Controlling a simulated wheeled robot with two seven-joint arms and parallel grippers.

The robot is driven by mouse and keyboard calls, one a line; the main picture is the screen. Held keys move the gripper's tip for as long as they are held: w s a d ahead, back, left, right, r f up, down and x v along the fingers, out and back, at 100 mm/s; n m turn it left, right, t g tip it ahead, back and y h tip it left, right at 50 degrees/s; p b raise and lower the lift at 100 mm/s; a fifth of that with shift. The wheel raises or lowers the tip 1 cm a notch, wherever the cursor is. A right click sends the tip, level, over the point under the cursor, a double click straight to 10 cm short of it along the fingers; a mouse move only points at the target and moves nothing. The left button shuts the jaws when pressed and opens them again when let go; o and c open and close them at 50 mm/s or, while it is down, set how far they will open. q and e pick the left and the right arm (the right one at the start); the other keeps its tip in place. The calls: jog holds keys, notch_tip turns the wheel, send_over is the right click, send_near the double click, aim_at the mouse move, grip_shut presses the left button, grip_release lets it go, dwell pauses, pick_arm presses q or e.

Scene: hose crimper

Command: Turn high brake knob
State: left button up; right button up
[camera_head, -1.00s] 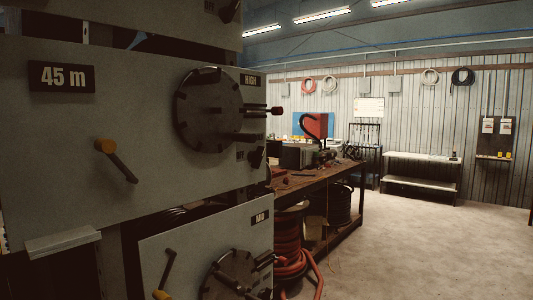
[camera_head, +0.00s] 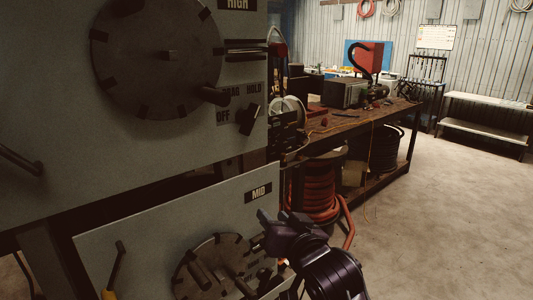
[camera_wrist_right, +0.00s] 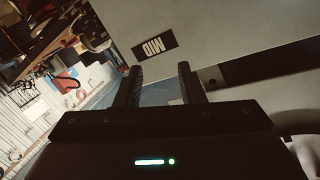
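The high brake knob (camera_head: 250,118) is a dark knob at the right edge of the upper grey panel (camera_head: 60,110) in the head view. My left gripper is not in view.
A second disc (camera_head: 215,268) is on the lower panel. A workbench (camera_head: 345,128) with a red hose reel (camera_head: 315,190) underneath stands behind. The floor at right is clear.

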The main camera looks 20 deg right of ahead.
aim_at(253, 123)
notch_tip(253, 123, up, 15)
jog(key=a+m+t+y, duration=0.1)
jog(key=t+y, duration=0.1)
jog(key=t, duration=0.3)
jog(key=p+x, duration=0.2)
jog(key=x, duration=0.1)
jog(key=r+p+x, duration=0.1)
jog(key=p+x, duration=0.1)
jog(key=x, duration=0.1)
jog(key=shift+w+r, duration=0.1)
jog(key=shift+w, duration=0.1)
jog(key=shift+w+a, duration=0.15)
jog(key=shift+w, duration=0.4)
jog(key=c, duration=0.6)
